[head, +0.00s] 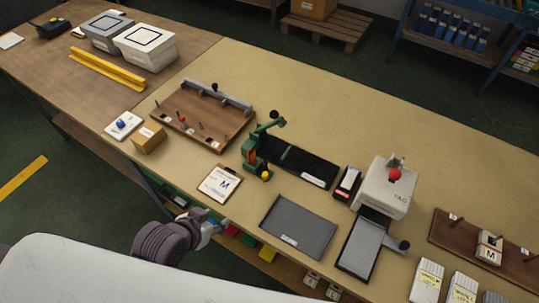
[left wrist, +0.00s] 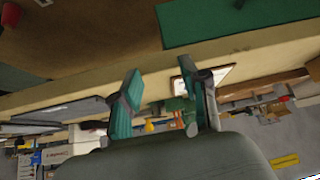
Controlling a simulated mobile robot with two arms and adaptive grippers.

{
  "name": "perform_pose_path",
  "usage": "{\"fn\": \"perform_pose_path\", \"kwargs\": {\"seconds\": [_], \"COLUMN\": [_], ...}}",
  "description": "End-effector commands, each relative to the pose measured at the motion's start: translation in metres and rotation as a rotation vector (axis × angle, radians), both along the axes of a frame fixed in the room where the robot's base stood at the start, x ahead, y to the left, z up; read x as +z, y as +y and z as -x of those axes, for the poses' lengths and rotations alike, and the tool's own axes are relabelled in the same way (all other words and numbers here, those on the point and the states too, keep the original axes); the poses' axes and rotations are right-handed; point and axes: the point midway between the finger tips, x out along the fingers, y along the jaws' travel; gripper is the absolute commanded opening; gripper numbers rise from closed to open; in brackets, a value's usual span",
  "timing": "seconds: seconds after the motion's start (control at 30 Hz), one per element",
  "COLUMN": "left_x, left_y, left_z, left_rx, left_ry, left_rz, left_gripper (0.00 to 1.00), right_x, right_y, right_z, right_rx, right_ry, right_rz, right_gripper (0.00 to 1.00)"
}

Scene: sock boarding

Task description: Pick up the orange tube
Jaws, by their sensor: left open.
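An orange upright piece (head: 250,153), which looks like the orange tube, sits at the green stand (head: 252,170) in the middle of the bench. In the left wrist view a small orange patch (left wrist: 180,123) shows beside the green stand (left wrist: 178,106), between my fingers and well beyond them. My left gripper (head: 212,228) is at the bench's front edge, below and left of the stand and apart from it. Its two green fingers (left wrist: 168,105) are spread in the left wrist view with nothing held between them. My right gripper is out of view.
A clipboard (head: 220,183) lies between my left gripper and the stand. A black board (head: 298,162) extends right from the stand, and a dark grey mat (head: 298,227) lies in front. A peg board (head: 203,115) is at left. The bench behind is clear.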

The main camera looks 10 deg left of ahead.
Motion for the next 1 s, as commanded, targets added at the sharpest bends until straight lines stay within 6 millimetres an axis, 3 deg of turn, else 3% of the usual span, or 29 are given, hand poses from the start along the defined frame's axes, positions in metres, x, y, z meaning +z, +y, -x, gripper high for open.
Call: {"fn": "perform_pose_path", "kwargs": {"seconds": [0.37,0.7,0.87,1.0], "left_x": [0.032,0.080,0.085,0.079], "left_y": [-0.003,-0.003,-0.006,-0.015], "left_z": [-0.034,-0.063,-0.074,-0.097], "left_rx": [-0.055,-0.101,-0.103,-0.102], "left_ry": [-0.247,-0.543,-0.582,-0.583], "left_rz": [0.073,0.183,0.200,0.201], "left_gripper": [0.45,0.45,0.45,0.45], "right_x": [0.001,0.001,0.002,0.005], "right_y": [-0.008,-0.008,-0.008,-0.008], "right_z": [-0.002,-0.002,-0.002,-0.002], "right_rx": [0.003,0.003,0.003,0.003], "right_ry": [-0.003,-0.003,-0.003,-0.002], "right_rz": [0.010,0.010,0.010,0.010], "right_gripper": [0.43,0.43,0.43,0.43]}}
